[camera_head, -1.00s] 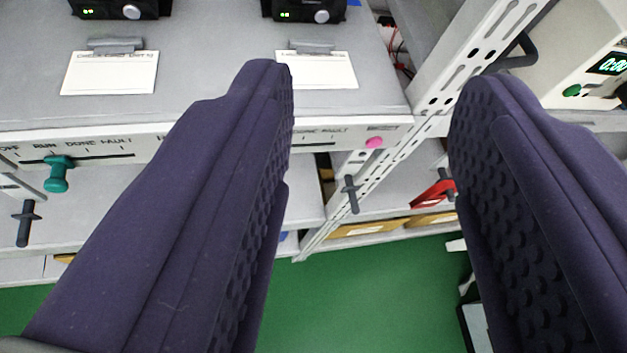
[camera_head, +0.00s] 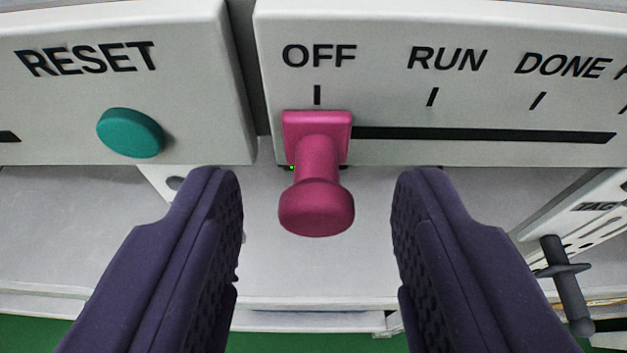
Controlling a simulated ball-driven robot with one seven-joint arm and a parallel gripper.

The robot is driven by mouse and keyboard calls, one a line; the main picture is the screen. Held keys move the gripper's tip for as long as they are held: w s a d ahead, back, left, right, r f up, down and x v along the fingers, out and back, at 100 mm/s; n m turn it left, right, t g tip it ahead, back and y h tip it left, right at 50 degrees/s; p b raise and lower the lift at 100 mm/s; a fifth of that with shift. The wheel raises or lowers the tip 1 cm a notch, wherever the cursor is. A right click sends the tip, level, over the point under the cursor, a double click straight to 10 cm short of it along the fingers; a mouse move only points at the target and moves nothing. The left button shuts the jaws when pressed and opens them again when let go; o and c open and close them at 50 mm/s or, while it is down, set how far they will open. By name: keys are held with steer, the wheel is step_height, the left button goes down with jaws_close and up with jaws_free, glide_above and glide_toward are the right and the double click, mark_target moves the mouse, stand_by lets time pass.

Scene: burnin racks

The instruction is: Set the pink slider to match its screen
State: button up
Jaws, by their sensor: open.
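The pink slider (camera_head: 317,165) has a square base and a round knob that points toward me. It sits at the left end of its dark slot (camera_head: 480,134), under the OFF mark. RUN and DONE marks stand to its right, and a further label is cut off at the right edge. My gripper (camera_head: 316,195) is open, with one purple finger on each side of the knob and a gap on both sides. The slider's screen is not in view.
A teal RESET button (camera_head: 131,133) is on the neighbouring panel to the left. A dark grey peg-like handle (camera_head: 566,285) stands at the lower right by a perforated rack post. A light grey shelf (camera_head: 270,270) lies below the panel, with green floor beneath.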

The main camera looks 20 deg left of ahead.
mark_target(499, 151)
jaws_close()
steer(key=d+p, duration=0.1)
steer(key=d, duration=0.1)
steer(key=w+d+p, duration=0.1)
steer(key=d, duration=0.1)
steer(key=w+d+p, duration=0.1)
steer(key=d+p, duration=0.1)
steer(key=shift+d+r, duration=0.1)
steer(key=shift+d, duration=0.3)
jaws_free()
